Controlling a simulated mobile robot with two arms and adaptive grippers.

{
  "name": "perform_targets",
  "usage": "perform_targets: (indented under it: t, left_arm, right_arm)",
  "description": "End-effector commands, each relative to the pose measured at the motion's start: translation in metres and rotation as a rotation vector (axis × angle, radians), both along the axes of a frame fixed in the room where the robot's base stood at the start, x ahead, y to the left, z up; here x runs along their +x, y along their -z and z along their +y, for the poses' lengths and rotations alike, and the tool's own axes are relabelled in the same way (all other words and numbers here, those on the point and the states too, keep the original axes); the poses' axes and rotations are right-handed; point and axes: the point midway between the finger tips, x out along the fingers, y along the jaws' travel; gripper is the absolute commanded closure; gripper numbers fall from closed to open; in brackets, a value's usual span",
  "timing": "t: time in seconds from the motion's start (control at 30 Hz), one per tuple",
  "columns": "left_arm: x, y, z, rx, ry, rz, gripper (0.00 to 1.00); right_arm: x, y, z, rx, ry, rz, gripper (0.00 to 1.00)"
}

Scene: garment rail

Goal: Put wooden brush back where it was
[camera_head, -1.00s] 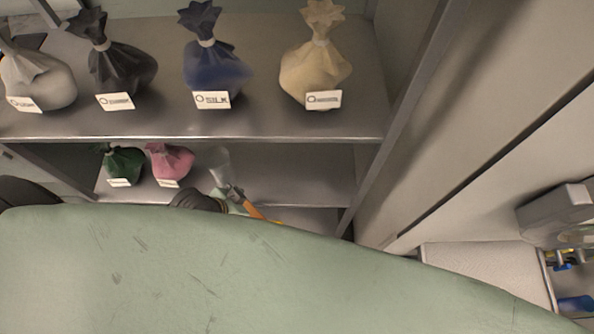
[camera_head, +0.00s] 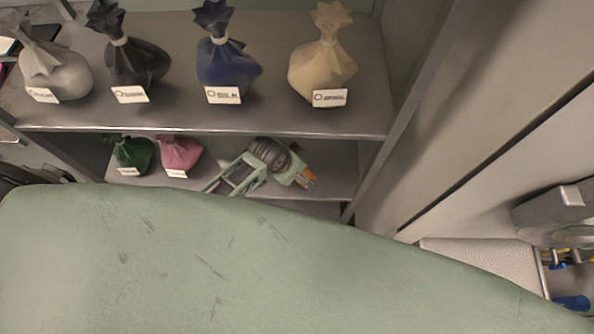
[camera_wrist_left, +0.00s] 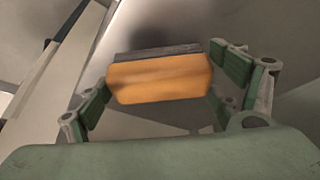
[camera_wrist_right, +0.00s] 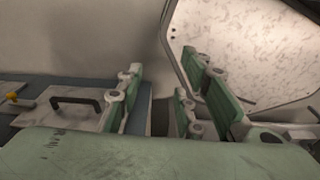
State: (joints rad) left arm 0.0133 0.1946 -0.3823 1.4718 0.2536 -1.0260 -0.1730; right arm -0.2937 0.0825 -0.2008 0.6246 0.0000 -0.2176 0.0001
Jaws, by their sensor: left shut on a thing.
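The wooden brush (camera_wrist_left: 160,78), an orange block with a grey bristle strip along its upper edge, fills the space between the fingers in the left wrist view. My left gripper (camera_wrist_left: 165,90) is shut on it. Whether the brush touches the shelf cannot be told. My right gripper (camera_wrist_right: 170,95) is open and empty in the right wrist view; the head view does not show it.
The upper shelf (camera_head: 190,120) holds grey, black, blue and beige labelled bags. A green bag (camera_head: 131,153) and a pink bag (camera_head: 180,154) stand on the lower shelf, left of my arm. A metal post (camera_head: 410,110) bounds the shelves at right. A case with a dark handle (camera_wrist_right: 75,103) lies near my right gripper.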

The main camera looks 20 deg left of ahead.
Motion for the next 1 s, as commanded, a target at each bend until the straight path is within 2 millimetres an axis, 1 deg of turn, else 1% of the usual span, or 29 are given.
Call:
perform_targets:
  t: [0.03,0.17,0.53,0.57,0.6,0.7,0.73,1.0]
  left_arm:
    - [-0.001,0.007,0.0,-0.001,-0.001,0.003,0.43]
    - [0.0,0.017,0.0,-0.001,-0.001,-0.001,0.43]
    - [0.0,0.022,0.0,-0.001,-0.001,-0.002,0.43]
    - [0.0,0.023,0.0,-0.001,-0.001,-0.001,0.14]
    - [0.0,0.022,0.0,-0.001,-0.001,-0.002,0.1]
    - [0.0,0.022,0.0,-0.001,-0.001,-0.001,0.02]
    - [0.0,0.022,0.0,-0.001,-0.001,-0.001,0.0]
    - [-0.001,0.022,0.0,-0.001,-0.001,-0.001,0.0]
  right_arm:
    - [-0.002,0.0,0.0,0.0,0.0,0.003,0.66]
    - [-0.006,0.0,0.0,-0.001,0.0,0.009,0.66]
    - [-0.01,0.002,0.002,0.002,0.002,0.017,0.66]
    - [-0.01,0.002,0.002,0.002,0.002,0.017,0.66]
    - [-0.01,0.001,0.003,0.003,0.002,0.017,0.66]
    - [-0.01,0.001,0.003,0.003,0.003,0.016,0.66]
    - [-0.01,0.001,0.003,0.003,0.003,0.016,0.66]
    - [-0.01,0.001,0.003,0.003,0.003,0.015,0.66]
